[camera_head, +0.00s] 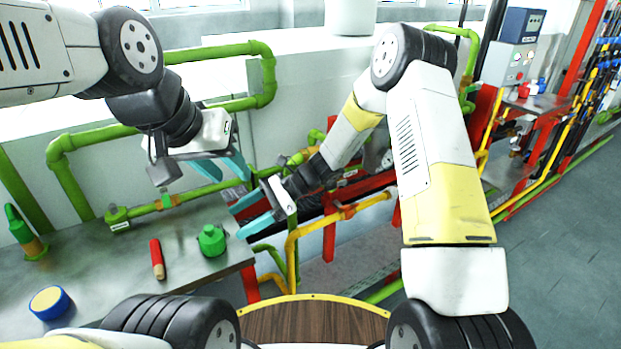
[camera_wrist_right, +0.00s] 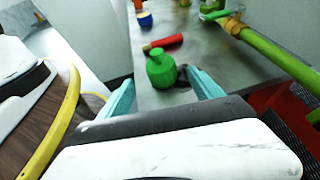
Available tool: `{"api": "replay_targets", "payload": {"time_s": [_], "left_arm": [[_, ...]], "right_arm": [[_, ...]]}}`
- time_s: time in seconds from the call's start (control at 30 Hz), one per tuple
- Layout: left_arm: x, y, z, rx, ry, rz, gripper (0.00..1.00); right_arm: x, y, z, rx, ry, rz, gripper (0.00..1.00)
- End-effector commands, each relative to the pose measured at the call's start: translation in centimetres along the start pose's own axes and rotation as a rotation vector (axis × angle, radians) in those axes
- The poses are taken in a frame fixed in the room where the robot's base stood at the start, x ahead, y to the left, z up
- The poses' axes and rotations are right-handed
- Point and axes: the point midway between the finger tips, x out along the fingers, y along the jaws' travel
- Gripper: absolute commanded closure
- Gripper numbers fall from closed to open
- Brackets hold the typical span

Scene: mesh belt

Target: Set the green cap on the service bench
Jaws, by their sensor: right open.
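The green cap (camera_head: 212,241), squat with a knob on top, sits upright on the grey metal service bench (camera_head: 120,262), near its right end. It also shows in the right wrist view (camera_wrist_right: 161,72), just beyond and between the fingertips of my right gripper (camera_wrist_right: 160,82). In the head view my right gripper (camera_head: 240,220) is open and empty, its teal fingers pointing left at the cap, apart from it as far as I can tell. My left gripper (camera_head: 228,172) is higher, behind the cap and above the bench's back edge. Its teal fingers are apart with nothing between them.
A red cylinder (camera_head: 157,259) lies left of the cap. A blue-and-yellow round item (camera_head: 49,302) and a green bottle-like item (camera_head: 22,232) stand farther left. Green pipes (camera_head: 160,204) run along the bench's back. Yellow pipes (camera_head: 291,250) and red frames stand right of the bench.

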Motion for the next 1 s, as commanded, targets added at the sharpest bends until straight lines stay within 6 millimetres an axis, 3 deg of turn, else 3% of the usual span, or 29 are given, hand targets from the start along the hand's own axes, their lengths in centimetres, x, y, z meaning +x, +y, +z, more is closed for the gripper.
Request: {"api": "replay_targets", "payload": {"time_s": [0.17,0.37,0.7,1.0], "left_arm": [[0.0,0.0,0.0,0.000,0.000,0.000,0.64],[0.0,0.0,0.0,0.000,0.000,0.000,0.64],[0.0,0.0,0.0,0.000,0.000,0.000,0.64],[0.0,0.0,0.0,0.000,0.000,0.000,0.64]], "right_arm": [[-1.8,0.7,1.3,-0.082,0.054,0.003,0.25],[-8.3,4.1,5.2,-0.373,0.266,0.026,0.25],[-19.5,12.9,9.9,-0.878,0.721,0.099,0.25],[-27.2,21.2,12.2,-1.221,1.147,0.197,0.25]]}}
